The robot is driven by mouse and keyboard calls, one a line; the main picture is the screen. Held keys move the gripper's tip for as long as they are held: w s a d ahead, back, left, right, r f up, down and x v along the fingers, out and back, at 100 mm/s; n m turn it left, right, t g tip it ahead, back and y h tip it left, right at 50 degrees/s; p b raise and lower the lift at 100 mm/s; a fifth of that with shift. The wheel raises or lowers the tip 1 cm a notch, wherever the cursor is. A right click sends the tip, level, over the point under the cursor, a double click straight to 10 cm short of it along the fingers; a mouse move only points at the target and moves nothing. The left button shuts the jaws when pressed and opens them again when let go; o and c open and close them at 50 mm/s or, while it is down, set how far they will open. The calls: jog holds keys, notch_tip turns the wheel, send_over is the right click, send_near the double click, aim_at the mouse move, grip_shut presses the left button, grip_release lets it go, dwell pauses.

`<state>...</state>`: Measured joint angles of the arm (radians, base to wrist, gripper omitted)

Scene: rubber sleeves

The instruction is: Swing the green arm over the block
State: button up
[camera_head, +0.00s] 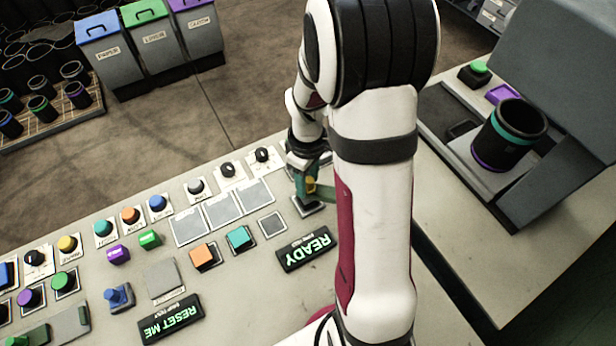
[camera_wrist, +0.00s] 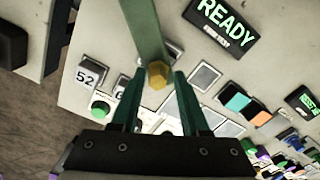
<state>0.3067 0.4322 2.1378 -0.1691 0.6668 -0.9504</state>
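The green arm (camera_wrist: 146,28) is a flat green bar with a yellow knob (camera_wrist: 158,74) at its end. In the wrist view the bar runs from the top edge down to between my fingers. My gripper (camera_wrist: 160,73) has its two teal fingers apart, one on each side of the knob, with small gaps visible. In the head view my gripper (camera_head: 310,182) is low over the panel, and my own arm hides much of the bar. A teal block (camera_head: 240,238) and an orange block (camera_head: 204,256) sit on the panel; which block is meant is unclear.
The panel carries a READY display (camera_head: 303,249), a RESET ME display (camera_head: 171,319), several buttons and knobs, and flat square plates (camera_head: 222,209). A dark cup with teal and purple bands (camera_head: 508,135) stands in a machine at right. Bins (camera_head: 155,45) stand behind.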

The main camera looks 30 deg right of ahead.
jog(key=shift+o, duration=0.4)
jog(key=shift+r, duration=0.35)
notch_tip(320, 180, up, 15)
jog(key=s+a+m+y, duration=0.1)
jog(key=s+a+m, duration=0.4)
jog(key=s, duration=0.4)
jog(key=s+a+f+m, duration=0.1)
jog(key=s+a+m, duration=0.5)
jog(key=s+a, duration=0.2)
jog(key=shift+s+a+f+y, duration=0.25)
jog(key=shift+s+y, duration=0.15)
jog(key=shift+s, duration=0.4)
